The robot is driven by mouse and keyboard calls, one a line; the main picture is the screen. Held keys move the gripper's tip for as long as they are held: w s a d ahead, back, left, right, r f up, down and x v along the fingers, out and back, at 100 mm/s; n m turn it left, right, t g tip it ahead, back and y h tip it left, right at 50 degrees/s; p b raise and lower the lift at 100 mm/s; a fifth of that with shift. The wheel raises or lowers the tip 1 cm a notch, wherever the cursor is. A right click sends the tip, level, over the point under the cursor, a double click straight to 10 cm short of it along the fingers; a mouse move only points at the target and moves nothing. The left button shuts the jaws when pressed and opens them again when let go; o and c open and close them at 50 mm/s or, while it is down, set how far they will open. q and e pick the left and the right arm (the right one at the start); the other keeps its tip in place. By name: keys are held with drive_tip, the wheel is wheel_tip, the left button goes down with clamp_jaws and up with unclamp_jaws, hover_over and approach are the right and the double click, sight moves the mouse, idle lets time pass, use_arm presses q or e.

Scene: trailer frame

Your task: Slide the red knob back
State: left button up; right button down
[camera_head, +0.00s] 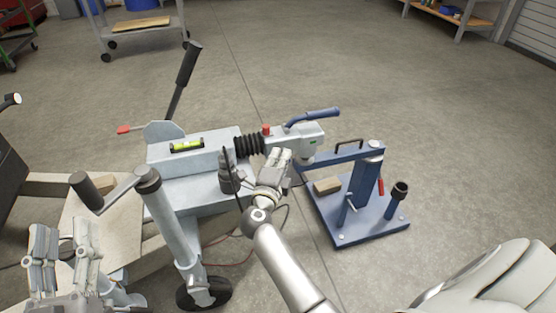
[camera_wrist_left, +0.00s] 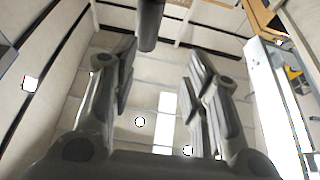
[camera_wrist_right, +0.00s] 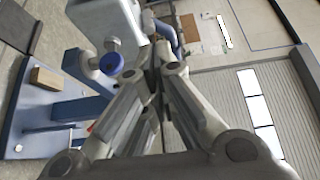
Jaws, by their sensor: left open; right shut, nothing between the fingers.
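The small red knob (camera_head: 266,129) stands on top of the grey trailer coupling (camera_head: 300,137), just behind the black ribbed bellows (camera_head: 249,146). My right gripper (camera_head: 281,158) is shut and empty at the near side of the coupling, a little below and right of the knob. Its fingers (camera_wrist_right: 158,65) meet in the right wrist view, where I cannot make out the knob. My left gripper (camera_head: 63,247) is open and empty at the lower left, far from the knob. In the left wrist view its fingers (camera_wrist_left: 165,75) are spread apart.
A blue handle (camera_head: 316,116) rises from the coupling. A blue stand (camera_head: 352,215) with a wooden block (camera_head: 327,186) is at right. A spirit level (camera_head: 187,146) lies on the trailer frame. A crank (camera_head: 123,190) stands near my left gripper. Open floor lies behind.

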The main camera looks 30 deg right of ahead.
use_arm(q)
drive_tip(key=shift+w+a+f+g+y, duration=0.1)
drive_tip(key=shift+w+f+g+y, duration=0.25)
drive_tip(key=shift+f, duration=0.35)
drive_tip(key=shift+w+f+g+y, duration=0.1)
drive_tip(key=shift+f+g, duration=0.35)
drive_tip(key=shift+f, duration=0.25)
use_arm(e)
drive_tip(key=shift+v, duration=1.3)
